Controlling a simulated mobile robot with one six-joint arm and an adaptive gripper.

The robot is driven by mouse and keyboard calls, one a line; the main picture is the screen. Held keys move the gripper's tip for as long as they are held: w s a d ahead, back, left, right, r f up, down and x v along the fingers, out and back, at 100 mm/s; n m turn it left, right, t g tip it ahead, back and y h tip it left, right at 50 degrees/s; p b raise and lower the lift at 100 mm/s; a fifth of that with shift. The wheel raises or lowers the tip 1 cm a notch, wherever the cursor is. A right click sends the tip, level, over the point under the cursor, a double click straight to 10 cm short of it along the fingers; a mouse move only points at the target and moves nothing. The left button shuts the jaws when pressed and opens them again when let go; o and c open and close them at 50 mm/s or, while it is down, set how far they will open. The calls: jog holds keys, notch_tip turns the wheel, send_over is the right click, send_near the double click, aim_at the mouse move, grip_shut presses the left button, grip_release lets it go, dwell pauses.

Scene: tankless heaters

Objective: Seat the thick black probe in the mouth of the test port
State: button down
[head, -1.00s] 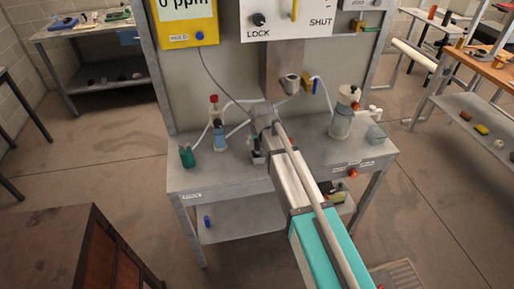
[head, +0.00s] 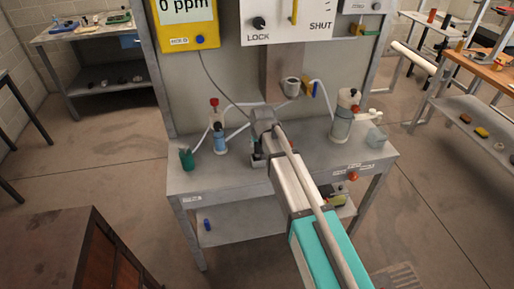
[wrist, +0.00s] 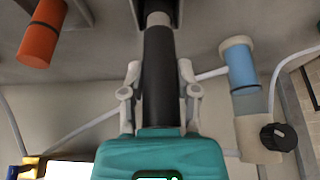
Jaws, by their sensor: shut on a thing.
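The thick black probe (wrist: 159,75) runs along the middle of the wrist view, with a light grey band near its far end. My gripper (wrist: 160,75) has its pale fingers on both sides of the probe and is shut on it. The far end meets a dark block (wrist: 157,9) at the top edge; I cannot tell whether it is inside. In the head view my gripper (head: 262,122) is over the bench, and the probe is mostly hidden.
Pale hoses run behind my gripper. A yellow meter (head: 187,22) reads 0 ppm.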

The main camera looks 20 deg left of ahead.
jog(key=s+d+r+p, duration=0.3)
jog(key=d+r+p, duration=1)
jog(key=shift+s+d, duration=0.25)
jog(key=shift+s, duration=0.1)
dwell(0.3)
dwell(1.1)
jog(key=shift+s, duration=0.1)
